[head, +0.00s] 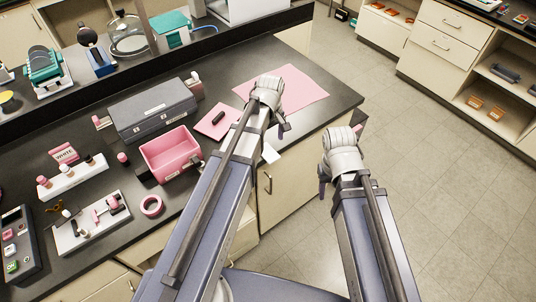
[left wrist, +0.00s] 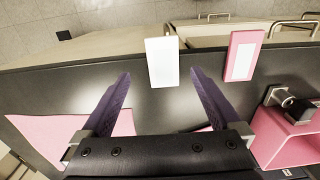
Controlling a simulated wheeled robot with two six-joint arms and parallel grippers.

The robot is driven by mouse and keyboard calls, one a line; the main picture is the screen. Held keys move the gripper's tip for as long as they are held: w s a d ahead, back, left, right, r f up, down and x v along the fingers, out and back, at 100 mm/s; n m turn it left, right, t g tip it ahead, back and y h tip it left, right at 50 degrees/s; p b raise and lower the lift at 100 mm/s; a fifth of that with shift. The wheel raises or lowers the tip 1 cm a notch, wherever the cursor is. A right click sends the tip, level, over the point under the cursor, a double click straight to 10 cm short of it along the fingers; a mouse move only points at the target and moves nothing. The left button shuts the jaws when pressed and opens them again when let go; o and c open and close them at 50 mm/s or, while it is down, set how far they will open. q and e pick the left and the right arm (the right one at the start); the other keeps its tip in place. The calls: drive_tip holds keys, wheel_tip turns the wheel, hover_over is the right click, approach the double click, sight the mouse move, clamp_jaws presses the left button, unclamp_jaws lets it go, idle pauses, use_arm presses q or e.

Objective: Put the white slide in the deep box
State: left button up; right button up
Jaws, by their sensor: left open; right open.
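The white slide (left wrist: 162,62) lies flat at the front edge of the counter, with its far end appearing to stick out past the edge. It also shows as a small white patch in the head view (head: 270,153). My left gripper (left wrist: 161,73) is open and empty, its purple fingertips on either side of the slide in the picture. The deep box (head: 173,156) is pink and open-topped, left of my left arm in the head view; part of it shows at the right in the left wrist view (left wrist: 285,140). My right gripper (head: 328,186) is away from the counter, over the floor.
A pink-framed white piece (left wrist: 243,56) lies at the counter edge beside the slide. A pink mat (head: 300,92) lies behind my left gripper. A grey case (head: 152,108), a pink tape roll (head: 151,205) and white racks (head: 72,178) crowd the counter's left part.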

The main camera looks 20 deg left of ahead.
sight(269, 153)
use_arm(q)
drive_tip(key=f+b, duration=0.4)
drive_tip(key=f, duration=0.1)
drive_tip(key=shift+s+a, duration=0.15)
drive_tip(key=shift+s, duration=0.05)
clamp_jaws()
wheel_tip(269, 153, up, 10)
drive_tip(key=p, duration=0.9)
drive_tip(key=shift+p, duration=0.35)
